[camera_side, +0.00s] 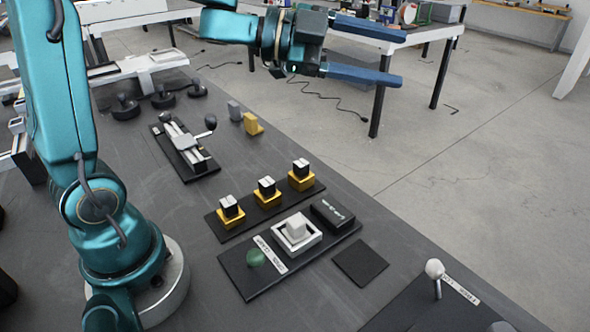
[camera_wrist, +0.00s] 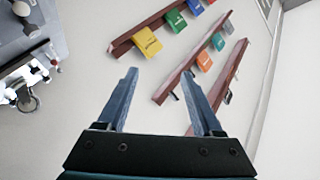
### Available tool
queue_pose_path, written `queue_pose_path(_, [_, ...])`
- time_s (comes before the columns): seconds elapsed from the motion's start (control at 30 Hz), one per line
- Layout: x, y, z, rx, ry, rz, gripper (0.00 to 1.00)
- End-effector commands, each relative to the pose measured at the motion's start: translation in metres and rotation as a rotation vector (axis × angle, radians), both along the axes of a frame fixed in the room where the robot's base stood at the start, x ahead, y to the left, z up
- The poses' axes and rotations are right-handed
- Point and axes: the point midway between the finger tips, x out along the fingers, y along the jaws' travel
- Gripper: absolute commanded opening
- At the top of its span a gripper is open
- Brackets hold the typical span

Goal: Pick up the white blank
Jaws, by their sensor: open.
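The white blank (camera_side: 296,226) is a small pale block. In the side view it sits in a white square tray (camera_side: 311,240) on a black panel near the front of the table. My gripper (camera_side: 398,56) is open and empty, high above the table and well behind the blank, with its blue fingers pointing right. In the wrist view my gripper (camera_wrist: 160,80) has its two fingers spread apart with nothing between them. The wrist view does not show the blank.
A green button (camera_side: 255,258) and a black box (camera_side: 332,213) flank the tray. Several yellow-and-black blocks (camera_side: 267,192) stand in a row behind it. A black slide fixture (camera_side: 184,147) lies farther back. A white-knobbed lever (camera_side: 435,270) stands at front right.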

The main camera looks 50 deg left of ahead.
Motion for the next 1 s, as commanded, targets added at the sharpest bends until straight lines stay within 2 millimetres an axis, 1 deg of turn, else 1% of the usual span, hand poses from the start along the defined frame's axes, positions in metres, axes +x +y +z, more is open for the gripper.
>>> queue_pose_path(0.03, [-0.001,0.000,-0.023,0.023,0.056,-0.085,0.68])
queue_pose_path(0.13, [-0.017,0.003,-0.065,0.059,0.179,-0.264,0.68])
queue_pose_path(0.2, [-0.033,0.010,-0.094,0.071,0.279,-0.378,0.68])
queue_pose_path(0.27, [-0.048,0.019,-0.117,0.070,0.370,-0.466,0.68])
queue_pose_path(0.3, [-0.058,0.026,-0.132,0.067,0.431,-0.520,0.68])
queue_pose_path(0.4, [-0.084,0.046,-0.165,0.044,0.579,-0.629,0.68])
queue_pose_path(0.5, [-0.103,0.063,-0.192,0.013,0.689,-0.692,0.68])
queue_pose_path(0.6, [-0.112,0.075,-0.214,-0.020,0.752,-0.697,0.68])
queue_pose_path(0.7, [-0.115,0.078,-0.227,-0.062,0.783,-0.684,0.68])
queue_pose_path(0.77, [-0.117,0.079,-0.231,-0.080,0.795,-0.679,0.68])
queue_pose_path(0.87, [-0.118,0.076,-0.234,-0.092,0.800,-0.672,0.68])
queue_pose_path(1.0, [-0.119,0.060,-0.240,-0.090,0.800,-0.673,0.68])
